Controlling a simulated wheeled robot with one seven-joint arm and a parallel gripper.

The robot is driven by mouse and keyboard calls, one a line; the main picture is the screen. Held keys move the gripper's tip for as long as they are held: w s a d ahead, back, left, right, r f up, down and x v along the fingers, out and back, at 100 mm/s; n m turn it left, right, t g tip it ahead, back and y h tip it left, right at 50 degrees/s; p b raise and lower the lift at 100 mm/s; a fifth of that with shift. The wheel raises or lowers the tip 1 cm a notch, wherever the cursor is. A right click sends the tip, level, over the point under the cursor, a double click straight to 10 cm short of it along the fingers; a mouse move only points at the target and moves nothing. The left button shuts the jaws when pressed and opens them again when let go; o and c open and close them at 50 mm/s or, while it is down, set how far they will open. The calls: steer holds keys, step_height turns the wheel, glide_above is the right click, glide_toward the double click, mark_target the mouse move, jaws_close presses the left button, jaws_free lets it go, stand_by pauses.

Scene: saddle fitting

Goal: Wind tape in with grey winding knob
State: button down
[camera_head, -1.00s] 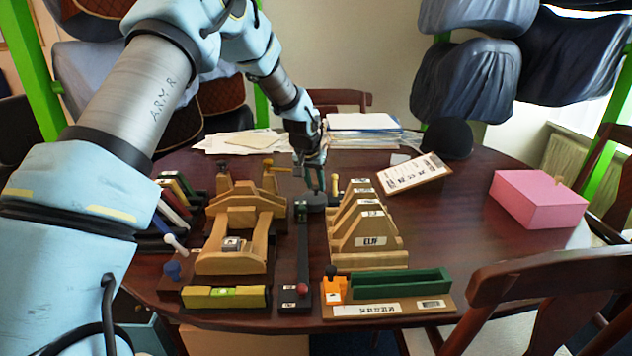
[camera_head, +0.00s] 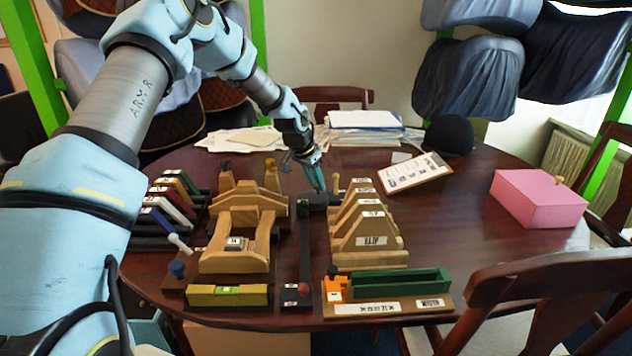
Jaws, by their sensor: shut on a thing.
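A long black tape gauge (camera_head: 304,250) lies lengthwise on the table, with a red button near its front end. A dark grey round piece at its far end (camera_head: 318,200) looks like the winding knob; it is small and partly hidden. My gripper (camera_head: 320,187) comes down on it from the back left, tilted, with its teal fingers closed at the piece. The fingertips are too small to show the exact contact. No pulled-out tape can be made out.
A wooden stand (camera_head: 240,235) is left of the gauge, and a row of wooden saddle-shaped pieces (camera_head: 367,240) is close on the right. A green tray (camera_head: 400,282) lies in front. A clipboard (camera_head: 410,173) and pink box (camera_head: 538,199) are farther right, with clear table between.

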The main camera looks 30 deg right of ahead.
steer(key=c, duration=0.6)
jaws_free()
steer(key=b+v, duration=0.2)
steer(key=v, duration=0.8)
steer(key=shift+a+r, duration=0.15)
steer(key=shift+r, duration=0.25)
